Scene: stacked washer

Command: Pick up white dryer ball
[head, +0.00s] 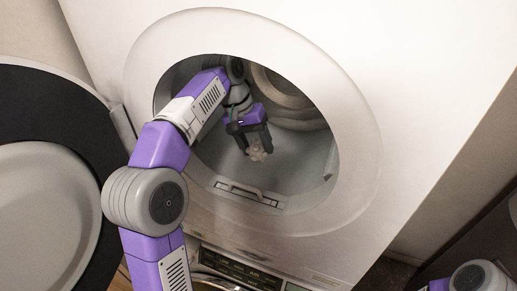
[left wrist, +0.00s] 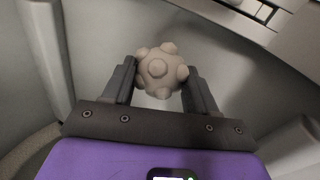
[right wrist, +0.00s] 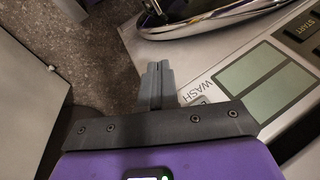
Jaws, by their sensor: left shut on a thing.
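The white dryer ball (left wrist: 160,70) is pale and round with knobs all over. It also shows in the head view (head: 256,153), inside the upper drum. My left gripper (left wrist: 160,82) is shut on the ball, with one finger on each side of it. In the head view my left arm reaches through the round opening, and the left gripper (head: 254,143) hangs inside the drum with the ball at its fingertips. My right gripper (right wrist: 158,72) shows in the right wrist view, with its fingers together and nothing between them.
The round opening's rim (head: 362,165) surrounds my left arm. The open dark-rimmed door (head: 75,100) stands at the left. A vent (head: 248,192) sits at the drum's lower front. The washer's control panel (right wrist: 265,85) is close to the right of my right gripper.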

